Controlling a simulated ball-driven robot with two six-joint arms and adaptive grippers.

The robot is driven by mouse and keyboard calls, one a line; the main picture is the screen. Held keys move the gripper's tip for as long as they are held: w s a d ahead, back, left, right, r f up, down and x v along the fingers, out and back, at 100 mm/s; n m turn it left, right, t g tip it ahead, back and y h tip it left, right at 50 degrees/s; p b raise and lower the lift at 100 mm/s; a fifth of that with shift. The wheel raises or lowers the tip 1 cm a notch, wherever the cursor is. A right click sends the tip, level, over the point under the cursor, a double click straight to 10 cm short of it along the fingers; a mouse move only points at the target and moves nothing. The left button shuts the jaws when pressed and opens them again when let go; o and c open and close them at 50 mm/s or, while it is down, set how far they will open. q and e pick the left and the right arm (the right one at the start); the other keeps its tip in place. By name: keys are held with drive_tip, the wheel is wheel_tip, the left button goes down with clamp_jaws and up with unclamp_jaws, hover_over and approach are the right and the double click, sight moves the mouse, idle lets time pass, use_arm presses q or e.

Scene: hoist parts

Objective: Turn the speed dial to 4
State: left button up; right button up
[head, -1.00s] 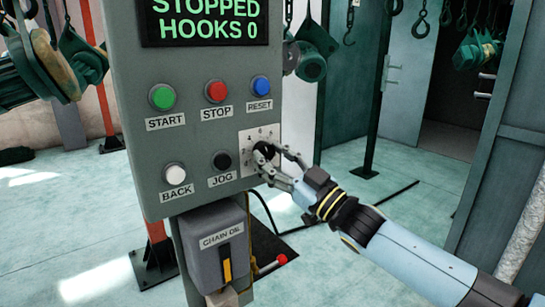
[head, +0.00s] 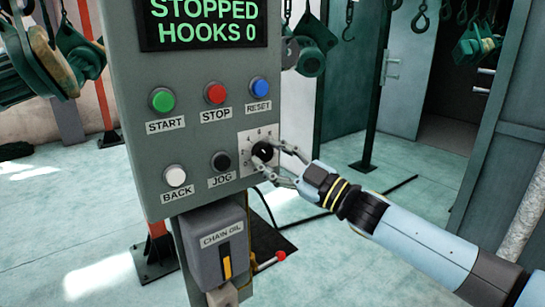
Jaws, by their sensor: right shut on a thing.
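The black speed dial (head: 262,151) sits on a white scale plate (head: 246,138) at the lower right of the grey control panel (head: 200,130). A small light mark shows on the dial's face. The numbers on the scale are too small to read surely, so I cannot tell the setting. My right gripper (head: 268,157) reaches in from the right and is shut on the dial, one finger above right of it and one below. My left gripper is not in view.
Several buttons, including START (head: 162,100), STOP (head: 215,93), RESET (head: 260,88) and JOG (head: 221,161), sit left of and above the dial. The display (head: 205,22) reads STOPPED, HOOKS 0. A chain oil box (head: 217,262) hangs below.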

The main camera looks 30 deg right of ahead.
drive_tip(key=o, duration=1.1)
drive_tip(key=shift+o, duration=0.2)
drive_tip(key=shift+s, duration=0.1)
drive_tip(key=shift+s+d+f, duration=0.1)
drive_tip(key=shift+s+f, duration=0.1)
drive_tip(key=shift+s, duration=0.05)
drive_tip(key=v, duration=1.1)
drive_tip(key=shift+s, duration=0.1)
